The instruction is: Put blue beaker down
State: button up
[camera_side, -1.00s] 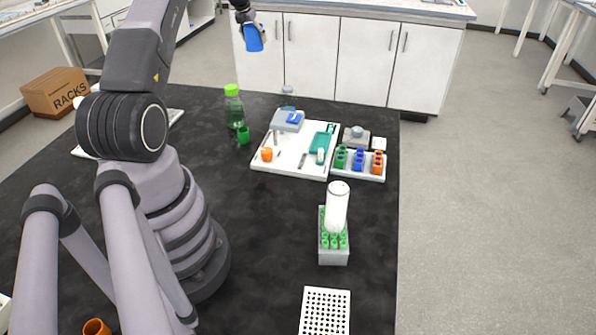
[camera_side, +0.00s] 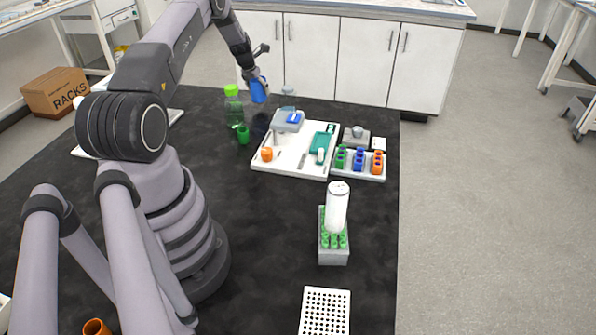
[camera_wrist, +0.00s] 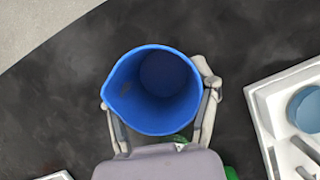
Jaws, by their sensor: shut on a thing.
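The blue beaker (camera_side: 259,91) is held by my gripper (camera_side: 256,76) near the far edge of the black table, beside the green-capped bottle. In the wrist view I look down into the open mouth of the blue beaker (camera_wrist: 155,92), with its spout to the left. The fingers of my gripper (camera_wrist: 160,105) are shut on it from both sides. It appears to be a little above the table, with a dark shadow below it. The inside looks empty.
A green-capped bottle (camera_side: 234,108) and a green beaker (camera_side: 243,135) stand close by on the left.

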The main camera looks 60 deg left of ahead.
aim_at(259, 97)
jog(key=shift+f, duration=1.6)
jog(key=o, duration=1.2)
jog(key=shift+f, duration=0.1)
